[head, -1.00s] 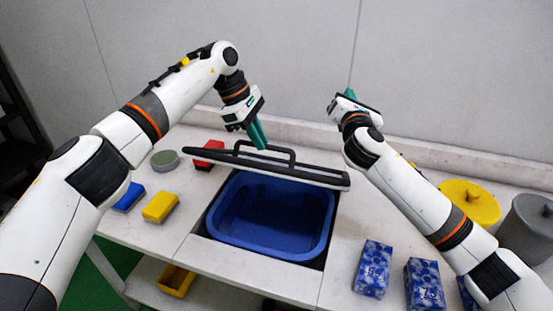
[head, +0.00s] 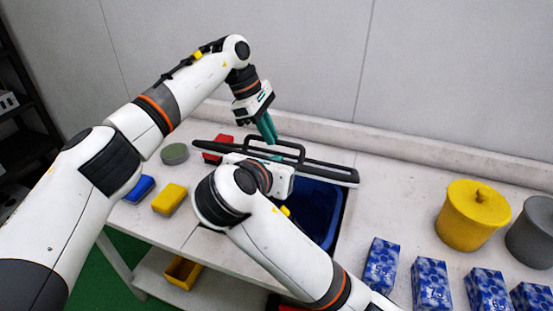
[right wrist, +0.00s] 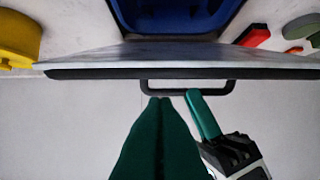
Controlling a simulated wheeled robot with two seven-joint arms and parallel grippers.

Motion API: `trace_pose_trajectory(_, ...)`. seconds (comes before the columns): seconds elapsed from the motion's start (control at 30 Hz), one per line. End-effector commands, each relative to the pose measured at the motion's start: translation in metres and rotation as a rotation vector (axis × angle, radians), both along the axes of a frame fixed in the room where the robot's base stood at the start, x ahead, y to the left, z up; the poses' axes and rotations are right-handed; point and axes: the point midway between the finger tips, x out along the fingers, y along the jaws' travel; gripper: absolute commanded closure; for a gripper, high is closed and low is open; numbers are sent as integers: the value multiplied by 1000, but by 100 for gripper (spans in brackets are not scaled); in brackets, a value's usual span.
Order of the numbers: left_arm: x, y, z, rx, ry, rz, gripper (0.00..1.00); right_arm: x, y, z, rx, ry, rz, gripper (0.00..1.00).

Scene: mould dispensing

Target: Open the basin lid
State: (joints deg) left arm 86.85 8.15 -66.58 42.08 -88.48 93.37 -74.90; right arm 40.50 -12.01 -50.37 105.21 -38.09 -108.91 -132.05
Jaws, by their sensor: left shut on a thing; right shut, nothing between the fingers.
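The basin lid (head: 325,173) is raised and seen nearly edge-on above the blue basin (head: 325,208). Its black handle (head: 285,144) faces the wall. My left gripper (head: 271,138) is shut on the handle, at its left part in the head view. In the right wrist view, the left gripper (right wrist: 200,112) shows at the right part of the handle (right wrist: 188,92). My right gripper (right wrist: 163,103) is shut and empty, its tips close to the handle; contact is unclear. In the head view, my right arm hides much of the basin and its own fingers are mostly hidden.
A red block (head: 216,148), a green round thing (head: 174,154), a yellow sponge (head: 170,198) and a blue sponge (head: 140,189) lie left. A yellow pot (head: 468,218), a grey pot (head: 532,232) and several blue patterned boxes (head: 378,265) stand right. The wall is behind.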

Motion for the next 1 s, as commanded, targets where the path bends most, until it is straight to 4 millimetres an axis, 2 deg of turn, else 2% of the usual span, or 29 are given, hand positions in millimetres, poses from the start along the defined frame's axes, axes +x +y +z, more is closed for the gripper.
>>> trace_pose_trajectory(0.03, 2, 0, -5, 3, -3, 6, 100, 8, -4, -6, -3, 3, -4, 100)
trace_pose_trajectory(0.2, 2, 0, -5, 3, -3, 6, 100, 37, -13, -19, -1, 1, -4, 100)
trace_pose_trajectory(0.4, 2, 0, -5, 3, -3, 6, 100, 60, -20, -30, -2, 1, -1, 100)
trace_pose_trajectory(0.6, 2, 0, -6, 4, -3, 7, 100, 69, -23, -34, 0, -1, -1, 100)
trace_pose_trajectory(0.87, 2, 0, -6, 4, -3, 7, 100, 69, -23, -34, 1, -1, 0, 100)
trace_pose_trajectory(1.0, 2, 0, -6, 4, -3, 7, 100, 75, -25, -26, 0, -5, -2, 100)
